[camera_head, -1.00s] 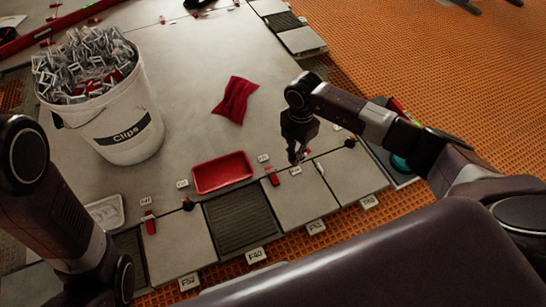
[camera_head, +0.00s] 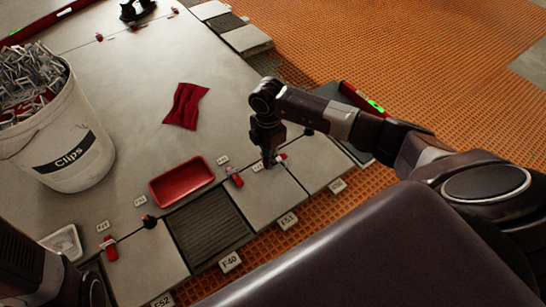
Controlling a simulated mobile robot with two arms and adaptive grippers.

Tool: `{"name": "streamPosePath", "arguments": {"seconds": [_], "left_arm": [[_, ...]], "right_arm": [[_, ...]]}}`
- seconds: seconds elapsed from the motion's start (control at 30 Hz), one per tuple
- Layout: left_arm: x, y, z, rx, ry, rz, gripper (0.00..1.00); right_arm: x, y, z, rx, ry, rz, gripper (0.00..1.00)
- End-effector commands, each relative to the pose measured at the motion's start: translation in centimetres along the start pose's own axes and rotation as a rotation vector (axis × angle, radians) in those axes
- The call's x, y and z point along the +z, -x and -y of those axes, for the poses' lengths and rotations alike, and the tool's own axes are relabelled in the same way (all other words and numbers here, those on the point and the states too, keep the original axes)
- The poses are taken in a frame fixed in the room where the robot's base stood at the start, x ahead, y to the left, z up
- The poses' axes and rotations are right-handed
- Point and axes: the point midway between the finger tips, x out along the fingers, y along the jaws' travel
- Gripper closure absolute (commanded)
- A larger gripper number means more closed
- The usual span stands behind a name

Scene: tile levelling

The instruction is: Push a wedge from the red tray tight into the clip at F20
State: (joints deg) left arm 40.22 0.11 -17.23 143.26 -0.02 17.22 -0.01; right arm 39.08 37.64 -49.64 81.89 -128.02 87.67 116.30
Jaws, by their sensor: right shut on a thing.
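The red tray (camera_head: 182,183) lies on the grey tile floor, left of my right gripper, and no wedge shows inside it. My right gripper (camera_head: 269,164) points down at the tile seam. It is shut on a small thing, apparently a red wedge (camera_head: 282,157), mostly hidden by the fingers. A clip at that spot is too small to make out, and I cannot tell whether the wedge is in it. Another red wedge (camera_head: 235,178) stands at the seam left of the gripper. I cannot read an F20 label. My left arm shows at the lower left, its gripper out of view.
A white bucket of clips (camera_head: 70,150) stands at the left. A red cloth (camera_head: 185,106) lies behind the tray. Dark knobs (camera_head: 150,221) and small labels sit along the seam. A dark ribbed tile (camera_head: 208,232) lies in front.

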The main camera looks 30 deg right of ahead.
Motion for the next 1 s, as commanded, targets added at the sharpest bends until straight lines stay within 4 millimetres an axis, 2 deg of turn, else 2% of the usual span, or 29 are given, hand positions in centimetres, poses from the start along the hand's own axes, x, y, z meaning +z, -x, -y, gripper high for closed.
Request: {"name": "streamPosePath", "arguments": {"seconds": [0.27, 0.6, 1.0], "left_arm": [[-0.3, 0.6, -0.1, 0.000, 0.000, -0.003, 0.60], [-0.6, 1.6, -0.3, -0.001, 0.000, -0.001, 0.60], [-0.6, 1.7, -0.3, -0.003, 0.001, 0.001, 0.60]], "right_arm": [[-3.0, 0.0, 0.0, 0.001, 0.002, -0.002, 0.96], [-2.7, -3.3, 0.1, -0.002, 0.000, 0.000, 0.96], [-2.7, -3.7, 0.0, -0.001, 0.001, 0.000, 0.96]]}}
